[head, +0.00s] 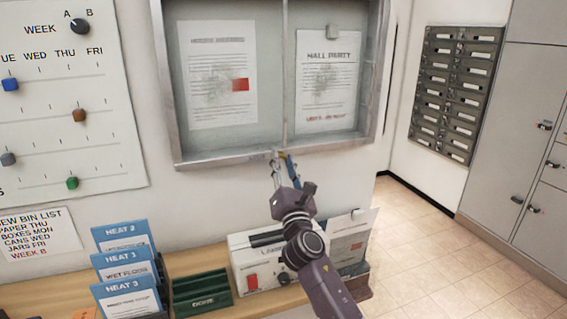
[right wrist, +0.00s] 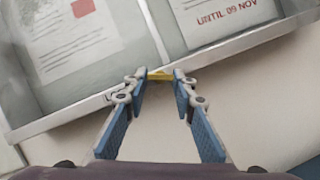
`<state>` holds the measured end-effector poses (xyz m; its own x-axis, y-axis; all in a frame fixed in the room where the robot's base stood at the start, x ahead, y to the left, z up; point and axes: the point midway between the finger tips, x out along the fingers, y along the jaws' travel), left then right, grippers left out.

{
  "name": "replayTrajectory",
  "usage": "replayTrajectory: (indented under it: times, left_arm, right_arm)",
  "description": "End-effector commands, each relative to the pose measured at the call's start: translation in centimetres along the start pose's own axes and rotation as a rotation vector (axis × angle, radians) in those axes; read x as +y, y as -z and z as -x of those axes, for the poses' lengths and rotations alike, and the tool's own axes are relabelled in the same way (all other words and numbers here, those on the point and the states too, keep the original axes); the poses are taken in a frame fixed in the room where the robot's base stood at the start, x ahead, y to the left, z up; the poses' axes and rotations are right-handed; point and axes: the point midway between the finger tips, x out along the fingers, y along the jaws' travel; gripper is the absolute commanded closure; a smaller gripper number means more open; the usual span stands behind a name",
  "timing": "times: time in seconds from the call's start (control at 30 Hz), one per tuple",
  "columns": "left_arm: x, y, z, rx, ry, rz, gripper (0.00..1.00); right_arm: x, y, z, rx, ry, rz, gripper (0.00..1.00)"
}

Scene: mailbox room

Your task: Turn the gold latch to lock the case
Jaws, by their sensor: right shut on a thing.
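The notice case (head: 163,85) hangs on the wall with a grey metal frame and two papers behind its front. The gold latch (right wrist: 160,75) sits at the middle of the case's lower frame edge in the right wrist view, lying roughly along that edge. My right gripper (head: 281,157) reaches up to the lower frame from below. In the right wrist view its blue-padded fingers (right wrist: 160,80) are shut on the latch, one on each side. The fingers hide part of the latch. My left gripper is not in view.
A wooden shelf (head: 190,264) below carries a white machine (head: 240,258), a green tray (head: 200,290) and blue cards (head: 123,236). A slider board (head: 60,110) hangs left. Grey mailboxes (head: 457,92) hang right. The wall under the case is bare.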

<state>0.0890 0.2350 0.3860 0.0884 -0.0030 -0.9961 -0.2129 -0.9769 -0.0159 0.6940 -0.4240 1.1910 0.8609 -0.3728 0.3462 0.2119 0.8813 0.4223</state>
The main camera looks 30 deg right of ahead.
Motion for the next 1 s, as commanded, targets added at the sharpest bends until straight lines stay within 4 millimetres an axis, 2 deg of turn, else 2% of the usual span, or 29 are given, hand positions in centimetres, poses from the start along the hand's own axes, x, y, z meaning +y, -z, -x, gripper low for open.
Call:
replayTrajectory:
  times: [0.47,1.0]
  left_arm:
    - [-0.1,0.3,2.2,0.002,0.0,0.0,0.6]
    - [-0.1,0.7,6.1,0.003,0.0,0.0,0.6]
  right_arm:
    - [0.6,-0.4,-0.1,-0.001,0.175,-0.423,1.0]
    - [0.8,-0.7,-0.3,-0.001,0.36,-0.863,1.0]
